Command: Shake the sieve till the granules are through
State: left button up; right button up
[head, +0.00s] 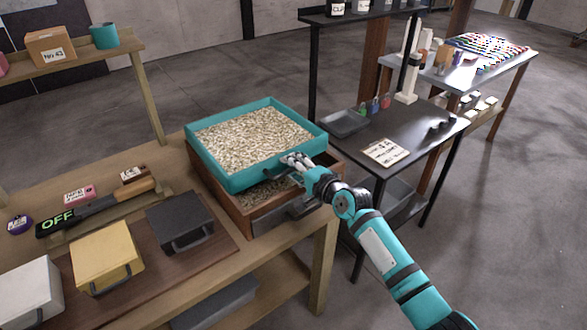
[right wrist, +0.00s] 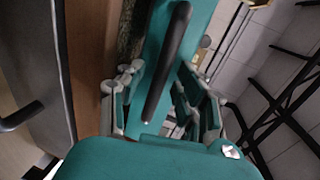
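The sieve is a teal tray (head: 250,177) filled with pale granules (head: 250,138). It sits over a brown wooden box (head: 222,207) on the wooden bench, set off from it so a strip of the box's inside shows, with some granules in it. My right gripper (head: 297,163) is at the sieve's front right wall. In the right wrist view its fingers (right wrist: 160,97) are spread, with the sieve's dark bar handle (right wrist: 167,62) between them and gaps on both sides. Any contact is hard to tell. My left gripper is out of view.
On the bench, left of the box, lie a dark box (head: 180,220), a yellow box (head: 105,256), a white box (head: 30,292) and a bar reading OFF (head: 60,220). A dark table (head: 420,135) with a card and tray stands right. Open floor lies beyond my right arm.

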jog(key=shift+a+f, duration=0.1)
jog(key=shift+f, duration=0.05)
jog(key=v, duration=0.8)
jog(key=shift+w, duration=0.1)
dwell(0.4)
